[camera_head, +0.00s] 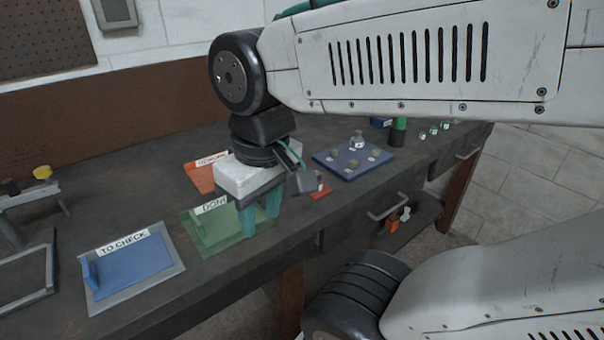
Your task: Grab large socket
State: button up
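A blue mat (382,162) right of my gripper bears several small metal pieces with white labels. The tallest, a silver piece (357,138), stands upright at its back edge and looks like the large socket, but it is too small to be sure. My gripper (260,212) points down over the green tray marked DONE (205,240). Its two teal fingers are apart, with nothing seen between them. It is well left of the blue mat and touches none of the pieces.
A small red mat (322,193) with a dark piece lies right of my gripper. An orange tray (199,177) is behind it and a blue TO CHECK tray (132,264) is left. A green-and-black cylinder (398,132) stands at the far right. Drawer handles jut from the bench front.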

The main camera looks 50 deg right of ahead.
aim_at(357, 142)
jog(key=z, duration=0.25)
jog(key=k, duration=0.65)
jog(key=z, duration=0.45)
jog(key=i, duration=0.95)
